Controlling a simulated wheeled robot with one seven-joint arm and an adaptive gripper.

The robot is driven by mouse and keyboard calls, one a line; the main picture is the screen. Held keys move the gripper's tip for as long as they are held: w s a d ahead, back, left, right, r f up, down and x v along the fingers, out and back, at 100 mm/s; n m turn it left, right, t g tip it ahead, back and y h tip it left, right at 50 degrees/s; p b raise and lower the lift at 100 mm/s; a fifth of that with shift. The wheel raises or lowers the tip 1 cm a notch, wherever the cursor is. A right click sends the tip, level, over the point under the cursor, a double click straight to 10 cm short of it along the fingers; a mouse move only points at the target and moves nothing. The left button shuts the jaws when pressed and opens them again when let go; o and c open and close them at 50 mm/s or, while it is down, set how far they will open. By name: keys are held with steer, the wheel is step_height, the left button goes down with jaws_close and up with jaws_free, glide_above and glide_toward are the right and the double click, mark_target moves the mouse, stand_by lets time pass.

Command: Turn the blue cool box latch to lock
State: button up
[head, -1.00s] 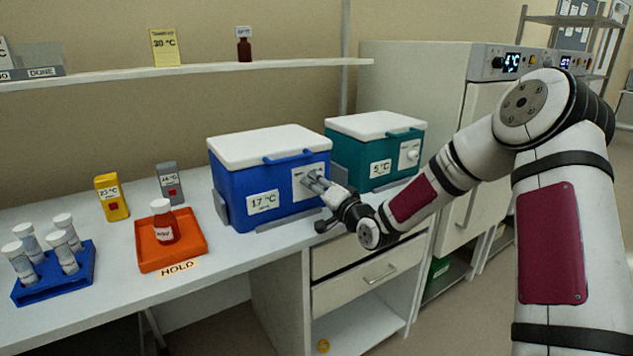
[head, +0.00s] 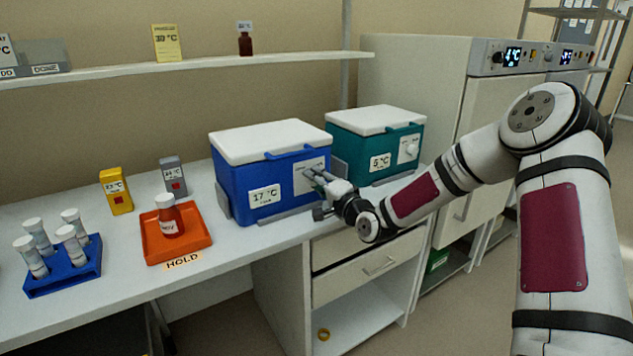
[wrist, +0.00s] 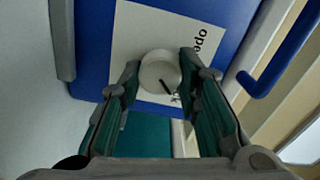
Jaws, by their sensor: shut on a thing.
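The blue cool box (head: 232,190) with a white lid stands on the bench, its front label reading 17 °C. Its latch is a round white knob (wrist: 160,70) with a short black mark, on a white plate (wrist: 137,35) on the box's blue face. In the wrist view the plate carries lettering that begins "ope", the rest cut off behind a finger. My gripper (head: 318,177) is at the plate, its two fingers (wrist: 158,77) on either side of the knob and shut on it. In the head view my fingers hide the knob.
A teal cool box (head: 345,155) with its own white knob stands just behind to the right. An orange tray (head: 195,243) with a bottle and a blue tube rack (head: 65,280) lie left on the bench. A blue handle (wrist: 258,85) is close to my right finger.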

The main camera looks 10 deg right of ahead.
steer(key=o, duration=1.2)
steer(key=v, duration=1.2)
